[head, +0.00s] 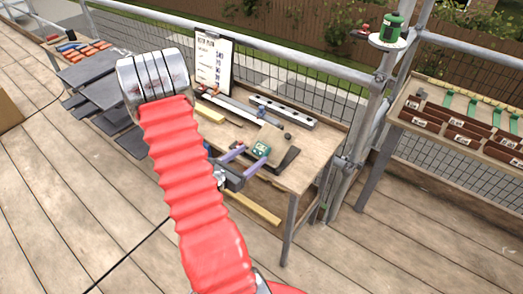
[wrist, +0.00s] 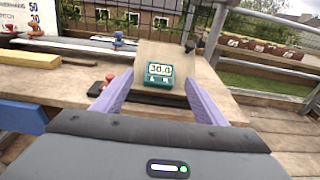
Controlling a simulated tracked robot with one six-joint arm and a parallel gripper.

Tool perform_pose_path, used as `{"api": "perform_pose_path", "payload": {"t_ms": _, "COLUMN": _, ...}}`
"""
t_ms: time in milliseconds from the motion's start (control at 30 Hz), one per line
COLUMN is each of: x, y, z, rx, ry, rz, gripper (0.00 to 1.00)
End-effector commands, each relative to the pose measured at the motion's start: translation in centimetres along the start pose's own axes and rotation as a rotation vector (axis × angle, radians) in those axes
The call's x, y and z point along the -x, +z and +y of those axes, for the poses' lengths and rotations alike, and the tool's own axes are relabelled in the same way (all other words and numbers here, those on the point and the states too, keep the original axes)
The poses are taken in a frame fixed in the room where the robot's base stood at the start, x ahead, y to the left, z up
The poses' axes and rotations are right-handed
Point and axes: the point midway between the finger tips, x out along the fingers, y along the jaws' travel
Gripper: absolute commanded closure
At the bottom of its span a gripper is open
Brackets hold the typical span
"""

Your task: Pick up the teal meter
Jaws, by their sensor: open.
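The teal meter (head: 261,149) is a small box on the wooden workbench (head: 312,165). In the wrist view the teal meter (wrist: 159,75) faces me, with a lit display that seems to read 30.0. A tan wooden block (wrist: 165,54) is right behind it. My gripper (head: 246,158) is open, with its two purple fingers pointing toward the meter. In the wrist view my gripper (wrist: 160,84) has one finger to each side of the meter. The fingers look apart from it; I cannot tell the exact depth.
A grey metal bar (head: 284,112) lies at the back of the bench and a dark angled tool (head: 287,160) lies right of the meter. A white board (head: 213,62) stands behind. A scaffold post (head: 372,120) rises at the right, near a rack of brown tiles (head: 465,132).

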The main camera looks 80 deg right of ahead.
Motion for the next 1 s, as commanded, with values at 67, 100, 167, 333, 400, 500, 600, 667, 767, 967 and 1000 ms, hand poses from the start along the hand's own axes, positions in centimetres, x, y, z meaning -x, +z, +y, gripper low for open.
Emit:
{"api": "perform_pose_path", "payload": {"t_ms": 67, "x": 0.0, "y": 0.0, "z": 0.0, "rx": 0.0, "ry": 0.0, "rz": 0.0, "gripper": 0.34}}
{"api": "perform_pose_path", "payload": {"t_ms": 100, "x": 0.0, "y": 0.0, "z": 0.0, "rx": 0.0, "ry": 0.0, "rz": 0.0, "gripper": 0.34}}
{"api": "perform_pose_path", "payload": {"t_ms": 167, "x": -0.1, "y": 0.0, "z": 0.0, "rx": -0.001, "ry": -0.001, "rz": 0.0, "gripper": 0.34}}
{"api": "perform_pose_path", "payload": {"t_ms": 333, "x": -1.3, "y": 0.0, "z": -0.1, "rx": -0.002, "ry": -0.003, "rz": -0.001, "gripper": 0.34}}
{"api": "perform_pose_path", "payload": {"t_ms": 400, "x": -2.1, "y": 0.0, "z": -0.1, "rx": -0.002, "ry": -0.003, "rz": -0.001, "gripper": 0.34}}
{"api": "perform_pose_path", "payload": {"t_ms": 500, "x": -3.4, "y": 0.0, "z": -0.2, "rx": -0.003, "ry": -0.004, "rz": -0.001, "gripper": 0.34}}
{"api": "perform_pose_path", "payload": {"t_ms": 600, "x": -4.5, "y": -0.1, "z": -0.1, "rx": -0.002, "ry": -0.003, "rz": 0.001, "gripper": 0.34}}
{"api": "perform_pose_path", "payload": {"t_ms": 667, "x": -4.9, "y": -0.1, "z": -0.1, "rx": -0.001, "ry": -0.002, "rz": 0.001, "gripper": 0.34}}
{"api": "perform_pose_path", "payload": {"t_ms": 767, "x": -5.2, "y": -0.1, "z": -0.1, "rx": -0.001, "ry": -0.002, "rz": 0.0, "gripper": 0.34}}
{"api": "perform_pose_path", "payload": {"t_ms": 967, "x": -5.2, "y": 0.0, "z": -0.1, "rx": -0.001, "ry": -0.001, "rz": 0.0, "gripper": 0.34}}
{"api": "perform_pose_path", "payload": {"t_ms": 1000, "x": -5.2, "y": 0.0, "z": -0.1, "rx": -0.001, "ry": -0.001, "rz": 0.0, "gripper": 0.34}}
